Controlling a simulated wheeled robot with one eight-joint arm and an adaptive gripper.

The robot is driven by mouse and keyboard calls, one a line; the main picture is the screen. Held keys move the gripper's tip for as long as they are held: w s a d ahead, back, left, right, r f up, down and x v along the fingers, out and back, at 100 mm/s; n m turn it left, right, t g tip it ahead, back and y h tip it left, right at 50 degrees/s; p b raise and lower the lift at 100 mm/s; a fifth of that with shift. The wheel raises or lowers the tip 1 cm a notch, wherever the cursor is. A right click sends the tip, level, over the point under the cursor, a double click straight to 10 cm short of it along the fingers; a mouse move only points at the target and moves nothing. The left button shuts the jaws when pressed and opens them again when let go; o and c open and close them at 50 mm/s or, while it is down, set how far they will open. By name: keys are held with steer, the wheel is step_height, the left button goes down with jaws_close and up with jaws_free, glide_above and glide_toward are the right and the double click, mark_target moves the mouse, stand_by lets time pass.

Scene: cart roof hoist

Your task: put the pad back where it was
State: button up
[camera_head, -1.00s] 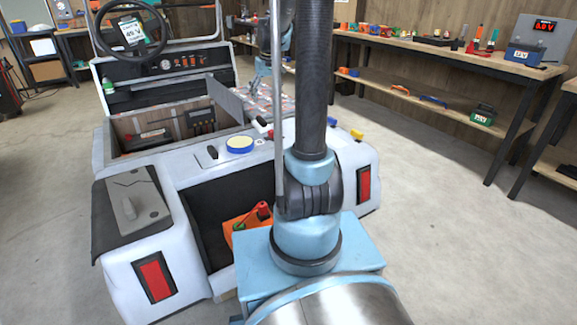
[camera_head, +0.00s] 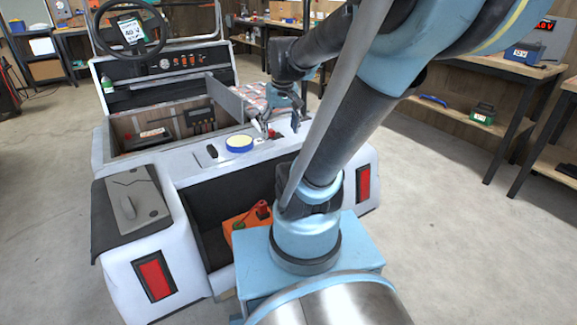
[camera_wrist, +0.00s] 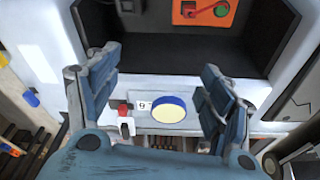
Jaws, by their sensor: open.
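A round pad-like disc (camera_head: 240,143) with a pale yellow top and blue rim lies flat on the cart's white rear deck (camera_head: 205,165). It also shows in the wrist view (camera_wrist: 168,109), between and beyond my open fingers. My gripper (camera_head: 285,118) hangs above the right part of the cart, to the right of the disc and apart from it. In the wrist view my gripper (camera_wrist: 160,68) is open with nothing between its fingers. A patterned red-and-white surface (camera_head: 254,94) lies behind my gripper, partly hidden by it. I cannot tell which of these is the pad meant.
An open compartment (camera_head: 150,138) with tools lies left of an upright grey panel (camera_head: 227,98). An orange box (camera_head: 247,216) sits in the rear bay.

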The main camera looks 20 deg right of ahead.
steer(key=s+f, duration=0.7)
steer(key=s, duration=0.4)
steer(key=shift+d+f+m, duration=0.15)
steer(key=shift+f+m, duration=0.25)
steer(key=shift+s, duration=0.1)
